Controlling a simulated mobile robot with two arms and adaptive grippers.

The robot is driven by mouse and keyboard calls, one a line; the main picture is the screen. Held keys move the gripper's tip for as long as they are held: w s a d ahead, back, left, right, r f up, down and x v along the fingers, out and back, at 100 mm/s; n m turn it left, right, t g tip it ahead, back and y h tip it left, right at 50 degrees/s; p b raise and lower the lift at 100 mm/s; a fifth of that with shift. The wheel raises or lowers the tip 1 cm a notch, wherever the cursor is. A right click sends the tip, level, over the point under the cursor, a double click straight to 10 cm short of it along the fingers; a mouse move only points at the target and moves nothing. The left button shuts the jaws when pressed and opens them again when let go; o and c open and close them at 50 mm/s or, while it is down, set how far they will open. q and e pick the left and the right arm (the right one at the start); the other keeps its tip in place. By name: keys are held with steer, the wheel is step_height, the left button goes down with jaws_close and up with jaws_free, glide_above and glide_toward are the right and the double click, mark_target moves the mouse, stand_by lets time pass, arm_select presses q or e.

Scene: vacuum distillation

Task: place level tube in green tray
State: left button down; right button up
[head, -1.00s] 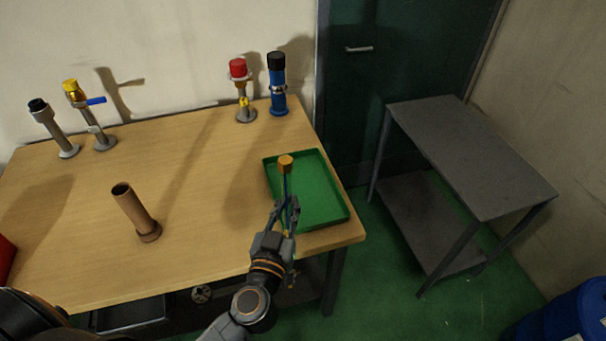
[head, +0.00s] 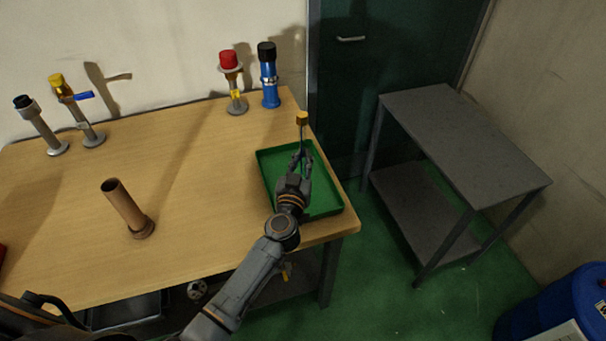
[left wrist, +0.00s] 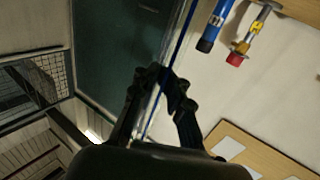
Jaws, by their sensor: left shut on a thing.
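The level tube (head: 302,119) is thin and dark with a yellow-orange cap. It stands roughly upright in my left gripper (head: 301,160), which is shut on it. The green tray (head: 334,194) lies at the table's right end. In the head view the gripper and tube overlap the tray; the tube's lower part is mostly hidden by my arm, and its height over the tray is hard to tell. In the left wrist view the tube shows as a blue line (left wrist: 184,30) passing between my fingers (left wrist: 158,90). My right gripper is not in view.
A brown open cylinder (head: 126,209) stands on the wooden table (head: 190,190). A red-topped fitting (head: 231,80) and a blue cylinder (head: 269,78) stand at the back. Two fittings stand back left. A grey shelf table (head: 465,140) and blue drum (head: 560,305) are at right.

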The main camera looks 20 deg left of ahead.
mark_target(303, 167)
arm_select(q)
steer(key=shift+w+f, duration=0.35)
steer(key=shift+f, duration=0.1)
steer(key=f+b, duration=0.3)
steer(key=f, duration=0.1)
steer(key=shift+w+a+b, duration=0.15)
steer(key=shift+w+b, duration=0.15)
steer(key=shift+w, duration=0.05)
steer(key=shift+r, duration=0.15)
steer(key=c, duration=1.3)
jaws_free()
